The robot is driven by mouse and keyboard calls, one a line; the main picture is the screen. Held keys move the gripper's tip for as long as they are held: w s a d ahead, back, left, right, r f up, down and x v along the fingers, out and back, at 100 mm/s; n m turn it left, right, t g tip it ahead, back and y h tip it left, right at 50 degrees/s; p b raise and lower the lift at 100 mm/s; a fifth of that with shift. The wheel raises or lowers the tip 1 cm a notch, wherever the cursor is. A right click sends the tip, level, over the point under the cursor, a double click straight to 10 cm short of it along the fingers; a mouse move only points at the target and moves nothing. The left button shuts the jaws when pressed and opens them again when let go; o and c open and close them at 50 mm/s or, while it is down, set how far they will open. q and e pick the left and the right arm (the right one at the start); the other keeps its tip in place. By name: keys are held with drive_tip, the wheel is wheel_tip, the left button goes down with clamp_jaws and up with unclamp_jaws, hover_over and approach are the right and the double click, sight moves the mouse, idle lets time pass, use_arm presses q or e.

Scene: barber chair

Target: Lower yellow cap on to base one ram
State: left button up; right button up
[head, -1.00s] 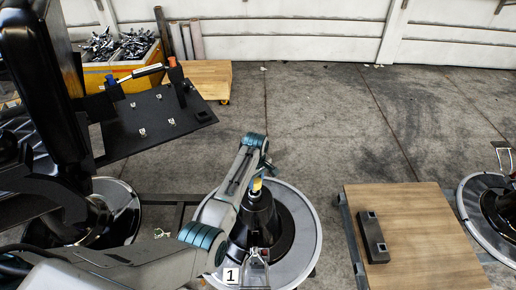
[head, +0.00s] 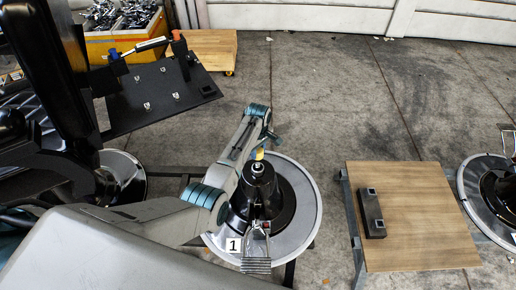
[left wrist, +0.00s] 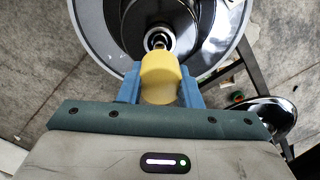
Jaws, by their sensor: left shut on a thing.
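The yellow cap (left wrist: 161,72) sits between the blue fingers of my left gripper (left wrist: 160,84), which is shut on it. In the head view a bit of the cap (head: 260,154) shows just above the metal ram (head: 257,168) of base one. The base has a round grey-rimmed disc (head: 306,218), a black cone and a "1" label. In the left wrist view the ram's bright ring (left wrist: 157,41) lies just beyond the cap. Whether the cap touches the ram, I cannot tell. My right gripper is not in view.
A barber chair (head: 50,85) on its own base stands at the left. A wooden-topped table (head: 425,215) with a dark block (head: 372,213) stands at the right, with another base (head: 497,190) beyond. Yellow bins with metal parts (head: 112,43) are at the back left.

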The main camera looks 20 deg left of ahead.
sight(258, 164)
use_arm(q)
drive_tip(key=shift+f+b, duration=1.9)
drive_tip(key=shift+f, duration=1.7)
drive_tip(key=shift+f+b, duration=0.45)
drive_tip(key=shift+f, duration=0.15)
drive_tip(key=o, duration=1)
drive_tip(key=shift+o, duration=0.2)
wheel_tip(258, 164, up, 7)
drive_tip(key=p, duration=0.6)
drive_tip(key=shift+f+p, duration=0.2)
drive_tip(key=shift+p, duration=0.1)
drive_tip(key=shift+r, duration=1.2)
